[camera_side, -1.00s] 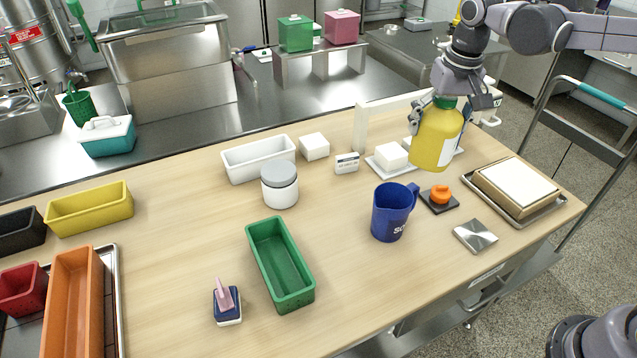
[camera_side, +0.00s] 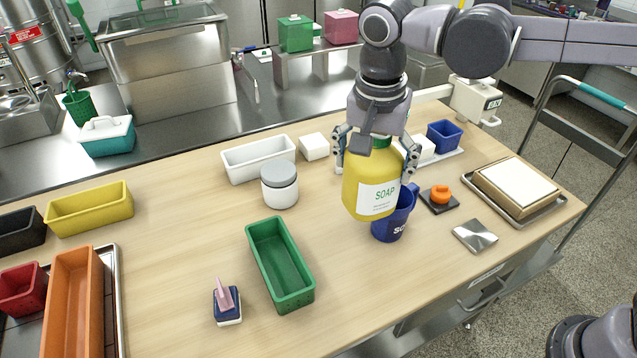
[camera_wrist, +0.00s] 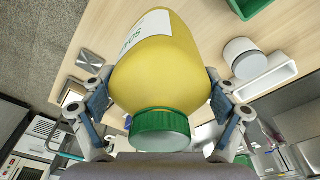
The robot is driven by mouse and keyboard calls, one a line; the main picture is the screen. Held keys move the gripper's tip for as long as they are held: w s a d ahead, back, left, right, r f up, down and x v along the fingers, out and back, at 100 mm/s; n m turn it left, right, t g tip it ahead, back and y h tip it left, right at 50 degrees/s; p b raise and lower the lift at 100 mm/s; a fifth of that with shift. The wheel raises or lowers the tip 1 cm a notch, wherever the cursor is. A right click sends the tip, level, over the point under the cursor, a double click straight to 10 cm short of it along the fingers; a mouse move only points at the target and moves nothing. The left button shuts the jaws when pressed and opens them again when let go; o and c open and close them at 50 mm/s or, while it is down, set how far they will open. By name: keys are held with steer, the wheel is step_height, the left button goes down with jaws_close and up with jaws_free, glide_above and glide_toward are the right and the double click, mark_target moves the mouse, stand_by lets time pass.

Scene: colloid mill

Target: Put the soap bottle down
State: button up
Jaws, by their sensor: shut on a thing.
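The yellow soap bottle (camera_side: 373,187) has a white SOAP label and a green cap. In the side view it hangs upright or slightly tilted in front of the blue mug (camera_side: 391,229), hiding much of it. My gripper (camera_side: 376,163) is shut on the bottle near its shoulders, one finger on each side. In the wrist view the bottle (camera_wrist: 165,70) fills the middle, cap nearest, with my gripper's blue pads (camera_wrist: 160,108) on both sides. The bottle appears held above the wooden table (camera_side: 190,265); I cannot tell the exact gap.
A white jar with a grey lid (camera_side: 279,185) stands left of the bottle, near the green tray (camera_side: 281,265). An orange knob on a dark base (camera_side: 440,198) and a metal plate (camera_side: 475,236) lie to the right. Bare table lies between the green tray and mug.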

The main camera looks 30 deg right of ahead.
mark_target(362, 208)
steer(key=shift+s+a+m, duration=0.2)
steer(key=shift+s+a, duration=0.2)
steer(key=shift+a, duration=0.2)
steer(key=shift+s+a+m, duration=0.2)
steer(key=shift+s+a, duration=0.15)
steer(key=shift+a, duration=0.25)
steer(key=f, duration=0.6)
steer(key=shift+w+d+f, duration=0.15)
steer(key=shift+d+f, duration=0.05)
steer(key=shift+f, duration=0.75)
steer(key=shift+f, duration=4.8)
steer(key=shift+f, duration=0.1)
steer(key=o, duration=1.6)
steer(key=shift+c, duration=0.2)
steer(key=shift+f, duration=0.1)
